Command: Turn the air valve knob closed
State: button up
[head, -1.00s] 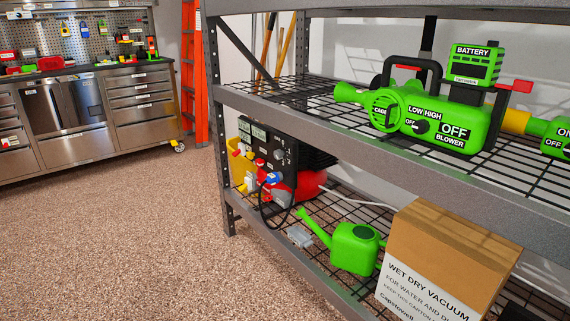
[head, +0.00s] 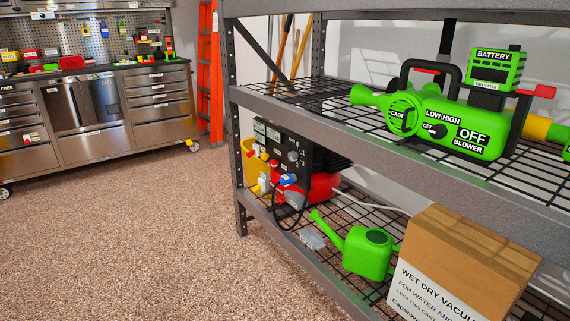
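I cannot make out an air valve knob for certain in the head view. A red and black machine (head: 318,187) with a dark control panel stands at the far left end of the lower shelf. Its panel (head: 293,155) carries small knobs and red, white and blue plugs, too small to tell apart. A green blower (head: 455,120) on the middle shelf has a small black knob marked OFF, LOW and HIGH. My gripper is not in view.
A steel shelving rack (head: 400,147) fills the right side. A green watering can (head: 367,253) and a cardboard vacuum box (head: 465,262) stand on its lower shelf. A steel toolchest (head: 95,115) and orange ladder (head: 209,75) are at the back left. The carpeted floor (head: 130,245) is clear.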

aim_at(273, 163)
jog(key=z, duration=0.05)
jog(key=k, duration=0.65)
jog(key=u, duration=0.3)
jog(key=i, duration=1.25)
jog(key=u, duration=1.25)
jog(key=i, duration=0.9)
jog(key=u, duration=0.6)
